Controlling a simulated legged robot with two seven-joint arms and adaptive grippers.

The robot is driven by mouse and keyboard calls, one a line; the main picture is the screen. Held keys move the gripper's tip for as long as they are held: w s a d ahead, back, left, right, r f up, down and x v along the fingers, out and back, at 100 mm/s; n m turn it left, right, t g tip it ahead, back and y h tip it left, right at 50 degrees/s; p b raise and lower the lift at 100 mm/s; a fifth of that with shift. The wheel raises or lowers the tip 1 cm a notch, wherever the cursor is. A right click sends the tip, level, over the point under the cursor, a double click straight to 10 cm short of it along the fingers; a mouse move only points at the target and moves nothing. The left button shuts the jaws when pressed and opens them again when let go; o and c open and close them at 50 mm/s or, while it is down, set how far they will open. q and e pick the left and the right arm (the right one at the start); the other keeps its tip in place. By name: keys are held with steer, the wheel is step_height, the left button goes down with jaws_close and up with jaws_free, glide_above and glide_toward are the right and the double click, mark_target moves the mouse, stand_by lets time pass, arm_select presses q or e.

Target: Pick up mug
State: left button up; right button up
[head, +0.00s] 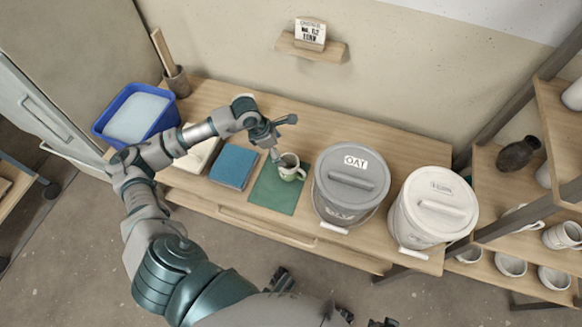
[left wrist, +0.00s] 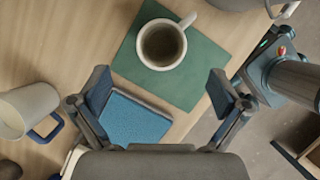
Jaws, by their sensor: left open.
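A cream mug (head: 289,168) with a dark inside stands upright on a green mat (head: 272,197) on the wooden table. In the left wrist view, the mug (left wrist: 162,47) is seen from above, its handle toward the upper right. My left gripper (head: 283,140) is open and empty above the table, just behind the mug in the head view. In the left wrist view, its fingers (left wrist: 160,90) are spread wide over the blue pad (left wrist: 133,116), and the mug lies beyond the fingertips, not between them.
A grey lidded bucket (head: 352,183) labelled OAT stands right of the mug, with a white bucket (head: 432,208) beyond. A blue tub (head: 137,112) is at the left end. A pale cup with a blue handle (left wrist: 28,108) shows in the left wrist view. Shelves with pottery stand right.

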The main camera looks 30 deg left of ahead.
arm_select(q)
glide_toward(293, 164)
steer(key=d, duration=0.2)
steer(key=shift+s+d+f+b, duration=0.1)
steer(key=shift+s+d+b, duration=0.2)
steer(key=shift+d, duration=0.1)
steer(key=x, duration=0.4)
steer(key=b+x, duration=0.1)
steer(key=x, duration=0.1)
steer(key=shift+s+a+f, duration=0.1)
steer(key=shift+a+f, duration=0.05)
steer(key=shift+a, duration=0.2)
arm_select(e)
steer(key=w+r, duration=0.1)
steer(key=w+r+t, duration=0.1)
steer(key=shift+a+r, duration=0.2)
steer(key=shift+r, duration=0.15)
arm_select(q)
steer(key=shift+d, duration=0.1)
steer(key=shift+c, duration=1)
steer(key=c, duration=1.3)
steer(key=shift+o, duration=0.2)
steer(key=shift+r, duration=0.2)
